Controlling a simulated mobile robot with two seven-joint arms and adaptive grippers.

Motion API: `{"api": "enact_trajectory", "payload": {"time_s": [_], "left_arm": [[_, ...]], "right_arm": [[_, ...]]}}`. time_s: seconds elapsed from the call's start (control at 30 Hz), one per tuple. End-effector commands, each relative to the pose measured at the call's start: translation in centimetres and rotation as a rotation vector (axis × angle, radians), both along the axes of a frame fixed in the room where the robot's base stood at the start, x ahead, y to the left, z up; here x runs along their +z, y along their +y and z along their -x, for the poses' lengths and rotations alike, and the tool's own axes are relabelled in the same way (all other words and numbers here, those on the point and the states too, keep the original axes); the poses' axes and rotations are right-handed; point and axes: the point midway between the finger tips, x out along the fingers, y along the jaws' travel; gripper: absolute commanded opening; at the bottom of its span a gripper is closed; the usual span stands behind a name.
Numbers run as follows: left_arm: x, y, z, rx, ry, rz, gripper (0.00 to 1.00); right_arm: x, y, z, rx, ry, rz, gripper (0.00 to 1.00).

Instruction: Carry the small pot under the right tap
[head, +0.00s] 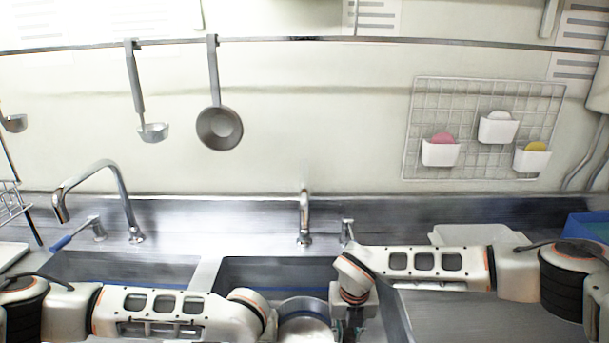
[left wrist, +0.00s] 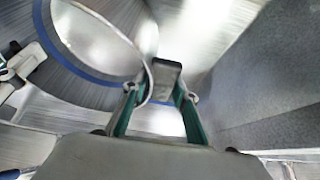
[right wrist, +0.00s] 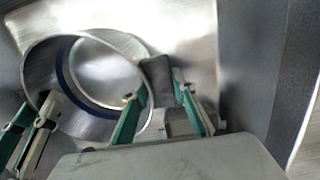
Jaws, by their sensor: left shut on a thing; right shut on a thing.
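The small pot (head: 305,306) is a round metal pot at the bottom of the head view, over the right sink basin. Its open inside with a blue ring shows in the right wrist view (right wrist: 72,62). My right gripper (head: 350,330) is shut on one dark handle (right wrist: 157,78), at the pot's right side. My left gripper (left wrist: 158,95) is shut on the other dark handle (left wrist: 165,76); in the head view my left arm hides it. The right tap (head: 304,215) stands behind the pot, its spout facing me. The pot's underside is hidden.
The right sink basin (head: 262,272) surrounds the pot, with a divider (head: 205,273) on its left. The left tap (head: 125,200) with a blue-handled lever stands at the left. A tap lever (head: 347,230) is beside the right tap. A pale tray (head: 478,234) lies at the right.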

Motion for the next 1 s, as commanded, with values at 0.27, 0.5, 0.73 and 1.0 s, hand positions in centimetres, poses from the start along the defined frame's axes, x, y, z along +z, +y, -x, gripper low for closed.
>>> {"api": "enact_trajectory", "payload": {"time_s": [0.27,0.5,0.73,1.0], "left_arm": [[-1.3,0.6,-0.5,0.010,-0.009,-0.009,0.33],[-1.3,0.3,-0.3,0.005,-0.006,-0.005,0.47],[-1.4,0.2,-0.1,0.003,-0.002,-0.003,0.47],[-1.2,0.1,-0.1,0.001,-0.002,0.000,0.47]], "right_arm": [[-1.7,-0.5,0.0,-0.006,0.003,0.008,0.00],[-1.5,-0.2,0.0,-0.003,0.001,0.004,0.00],[-1.5,-0.1,0.0,-0.001,0.000,0.002,0.45],[-1.2,0.0,-0.1,-0.001,-0.001,0.001,0.45]]}}
